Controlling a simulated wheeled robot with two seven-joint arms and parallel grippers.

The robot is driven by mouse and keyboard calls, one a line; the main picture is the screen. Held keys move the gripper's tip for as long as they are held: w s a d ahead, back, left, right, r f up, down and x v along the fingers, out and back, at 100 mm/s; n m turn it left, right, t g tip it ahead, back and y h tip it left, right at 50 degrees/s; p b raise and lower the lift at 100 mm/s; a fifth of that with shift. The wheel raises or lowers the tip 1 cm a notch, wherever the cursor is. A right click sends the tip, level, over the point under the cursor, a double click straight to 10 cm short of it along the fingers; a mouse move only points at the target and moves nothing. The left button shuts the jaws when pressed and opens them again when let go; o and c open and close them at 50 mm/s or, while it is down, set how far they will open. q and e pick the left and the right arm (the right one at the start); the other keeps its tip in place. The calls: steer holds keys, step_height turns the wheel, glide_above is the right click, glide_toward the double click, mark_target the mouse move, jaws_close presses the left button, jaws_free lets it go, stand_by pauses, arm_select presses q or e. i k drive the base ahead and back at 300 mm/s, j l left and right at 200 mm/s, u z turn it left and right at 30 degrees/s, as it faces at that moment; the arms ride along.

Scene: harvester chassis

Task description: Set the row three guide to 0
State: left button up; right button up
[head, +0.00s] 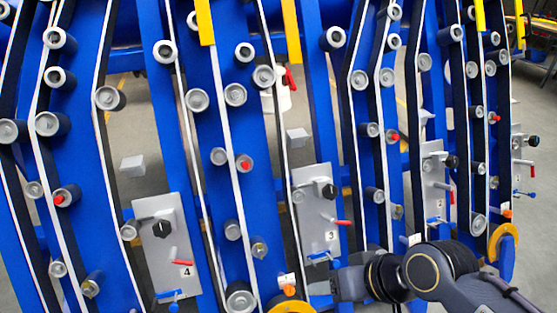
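The row three guide is a grey plate (312,206) marked 3, just right of the middle in the head view. It carries a black knob (328,190) near its top, a red-tipped lever (342,222) at its right edge, and a blue lever (320,258) at its bottom. No scale reading can be made out. My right arm comes in from the lower right. Its dark end with my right gripper (335,288) is just below the plate; the fingertips are not clear, so open or shut cannot be told. My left gripper is not in view.
A similar plate (165,260) marked 4 stands to the left, and another plate (432,180) to the right. Blue uprights (265,160) with white-edged belts and grey rollers (235,94) surround the plates. Orange and yellow parts (503,240) show low at the right.

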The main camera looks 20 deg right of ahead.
mark_target(336, 263)
steer(key=z, duration=1.35)
